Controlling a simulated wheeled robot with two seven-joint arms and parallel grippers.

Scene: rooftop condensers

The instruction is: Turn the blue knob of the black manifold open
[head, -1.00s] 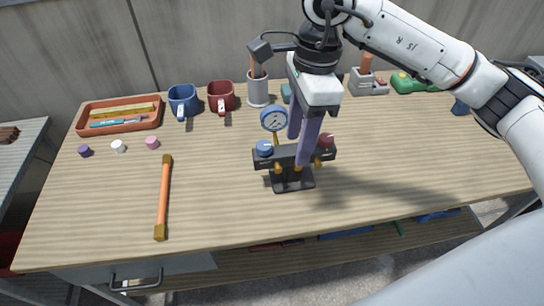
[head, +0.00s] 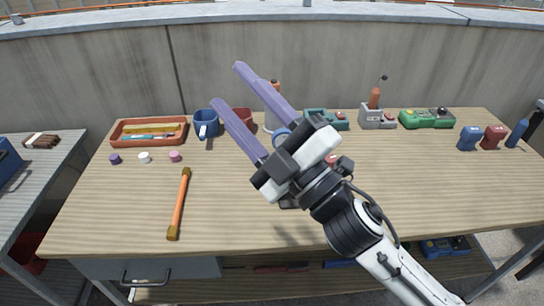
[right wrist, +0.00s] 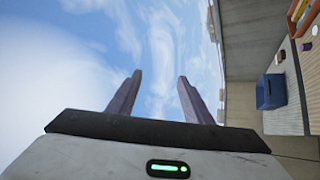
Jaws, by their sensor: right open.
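My right gripper (head: 228,86) is raised in front of the workbench, its two long purple fingers apart and empty, pointing up and left. It also shows open against the sky in the right wrist view (right wrist: 160,76). The black manifold stands mid-bench behind this gripper and is mostly hidden. Part of its blue-rimmed gauge (head: 282,135) and its red knob (head: 345,163) show around the gripper. The blue knob is hidden, so its position cannot be seen. My left gripper is not in view.
An orange tray (head: 119,139), a blue mug (head: 206,124) and a red mug (head: 241,120) stand at the back left. An orange-handled bar (head: 179,204) lies front left. Green devices (head: 420,118) and small blue and red items stand back right. The bench's right front is clear.

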